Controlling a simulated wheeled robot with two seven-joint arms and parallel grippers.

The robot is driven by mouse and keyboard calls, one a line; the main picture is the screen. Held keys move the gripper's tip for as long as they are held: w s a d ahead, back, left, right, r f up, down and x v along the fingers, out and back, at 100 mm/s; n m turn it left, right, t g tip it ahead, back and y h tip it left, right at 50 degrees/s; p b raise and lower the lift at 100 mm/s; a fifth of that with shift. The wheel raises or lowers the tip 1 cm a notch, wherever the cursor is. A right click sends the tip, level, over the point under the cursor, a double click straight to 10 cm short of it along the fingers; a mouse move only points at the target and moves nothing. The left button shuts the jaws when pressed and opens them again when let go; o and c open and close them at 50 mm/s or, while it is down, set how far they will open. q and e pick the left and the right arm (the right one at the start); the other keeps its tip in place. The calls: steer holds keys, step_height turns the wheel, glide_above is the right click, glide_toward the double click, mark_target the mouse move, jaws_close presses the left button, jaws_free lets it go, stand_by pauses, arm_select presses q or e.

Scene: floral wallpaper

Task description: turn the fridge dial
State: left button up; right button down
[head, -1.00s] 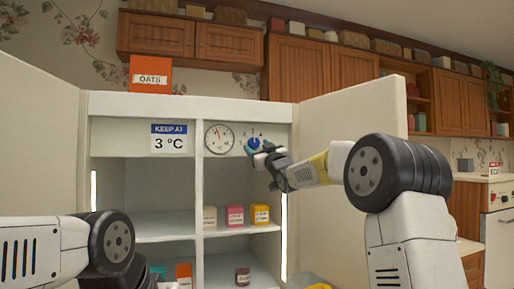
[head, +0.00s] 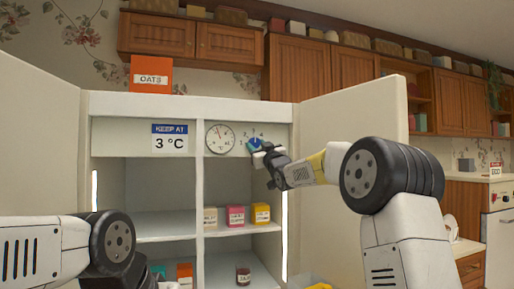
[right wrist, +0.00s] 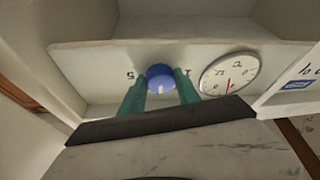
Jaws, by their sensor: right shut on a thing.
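The blue fridge dial (head: 252,142) is on the fridge's upper panel, right of a round thermometer (head: 220,138). My right gripper (head: 259,148) is at the dial and partly covers it. In the right wrist view, the dial (right wrist: 159,73) sits between the teal fingers of the right gripper (right wrist: 160,92), which are shut on it. That view is upside down; a pale mark shows on the dial's lower part, with digits 5 and 1 on either side. A sign (head: 170,138) reads KEEP AT 3 °C. My left arm is at lower left; its gripper cannot be made out.
Both fridge doors stand open, the right door (head: 345,180) close beside my right arm. Small boxes, such as a pink one (head: 236,216), and a dark jar (head: 243,275) stand on the shelves. An orange OATS box (head: 150,75) stands on top.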

steer(key=shift+a+m, duration=0.1)
steer(key=shift+m, duration=0.2)
steer(key=m+h, duration=0.1)
steer(key=m, duration=0.1)
steer(key=m+t+h, duration=0.1)
steer(key=m+h, duration=0.1)
steer(key=m, duration=0.1)
steer(key=shift+s+a, duration=0.1)
steer(key=shift+a, duration=0.1)
steer(key=shift+a+m+h, duration=0.1)
steer(key=shift+m+h, duration=0.8)
steer(key=shift+m, duration=0.8)
steer(key=shift+a+m+h, duration=0.1)
steer(key=shift+m+h, duration=0.8)
steer(key=shift+m, duration=0.8)
steer(key=c, duration=0.9)
jaws_free()
steer(key=shift+d, duration=0.1)
steer(key=shift+s, duration=0.15)
